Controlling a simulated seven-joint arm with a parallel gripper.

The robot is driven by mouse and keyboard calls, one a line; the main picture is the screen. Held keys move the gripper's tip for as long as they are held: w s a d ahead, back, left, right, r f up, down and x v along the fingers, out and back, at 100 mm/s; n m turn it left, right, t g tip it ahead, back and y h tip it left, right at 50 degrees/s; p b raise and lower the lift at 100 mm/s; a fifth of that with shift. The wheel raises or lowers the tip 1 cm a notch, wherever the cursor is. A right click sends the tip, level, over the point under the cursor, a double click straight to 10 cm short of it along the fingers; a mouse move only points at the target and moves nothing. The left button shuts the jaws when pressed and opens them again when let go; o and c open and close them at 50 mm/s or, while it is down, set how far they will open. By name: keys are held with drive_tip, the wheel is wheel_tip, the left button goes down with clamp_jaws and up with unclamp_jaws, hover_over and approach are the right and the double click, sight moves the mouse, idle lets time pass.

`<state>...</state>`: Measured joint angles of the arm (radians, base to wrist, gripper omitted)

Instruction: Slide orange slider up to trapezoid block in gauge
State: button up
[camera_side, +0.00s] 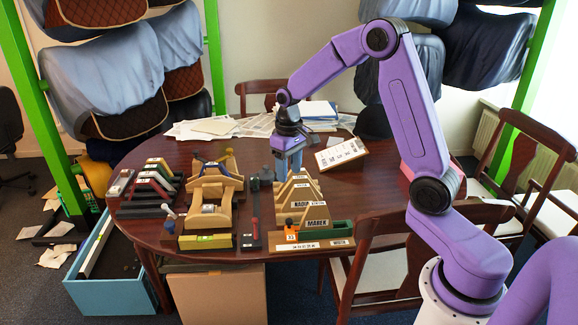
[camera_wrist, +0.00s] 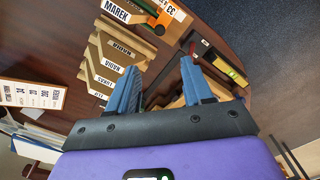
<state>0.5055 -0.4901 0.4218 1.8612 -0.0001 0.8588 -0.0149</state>
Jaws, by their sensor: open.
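The gauge (camera_side: 325,243) lies at the front of the table in the side view, with a green part (camera_side: 340,229) at its right. A trapezoid block labelled MAREK (camera_side: 316,224) appears to stand in it; it also shows in the wrist view (camera_wrist: 116,12). The small orange slider (camera_side: 290,232) is left of that block, by a number label; it also shows in the wrist view (camera_wrist: 166,18). I cannot tell whether slider and block touch. My gripper (camera_side: 287,168) is open and empty, behind the row of labelled blocks; its blue fingers (camera_wrist: 159,68) show in the wrist view.
Several labelled trapezoid blocks (camera_wrist: 109,68) stand in a row behind the gauge. A wooden stand (camera_side: 213,190) and dark-framed racks (camera_side: 148,187) are to the left. Chairs surround the table.

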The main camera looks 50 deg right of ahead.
drive_tip(key=shift+r, duration=0.35)
drive_tip(key=shift+w, duration=0.15)
drive_tip(key=c, duration=0.7)
drive_tip(key=w+a+f+n+g, duration=0.1)
drive_tip(key=w, duration=0.2)
drive_tip(key=w+f+n+g, duration=0.1)
drive_tip(key=w+f, duration=0.1)
drive_tip(key=w+a+f+n, duration=0.1)
drive_tip(key=w+f, duration=0.1)
drive_tip(key=w, duration=0.1)
drive_tip(key=shift+w+a+f+g+h, duration=0.15)
drive_tip(key=shift+w+a+g+h, duration=0.15)
drive_tip(key=shift+w+g+h, duration=0.1)
clamp_jaws()
drive_tip(key=shift+n+g, duration=0.3)
drive_tip(key=shift+s+d+r+x, duration=0.15)
drive_tip(key=shift+s+x, duration=0.25)
drive_tip(key=shift+x, duration=1.65)
drive_tip(key=shift+s+d+r+x, duration=0.15)
drive_tip(key=shift+s+x, duration=0.25)
drive_tip(key=shift+x, duration=1.65)
drive_tip(key=shift+s+d+r+x, duration=0.15)
drive_tip(key=shift+s+x, duration=0.25)
drive_tip(key=shift+x, duration=1.7)
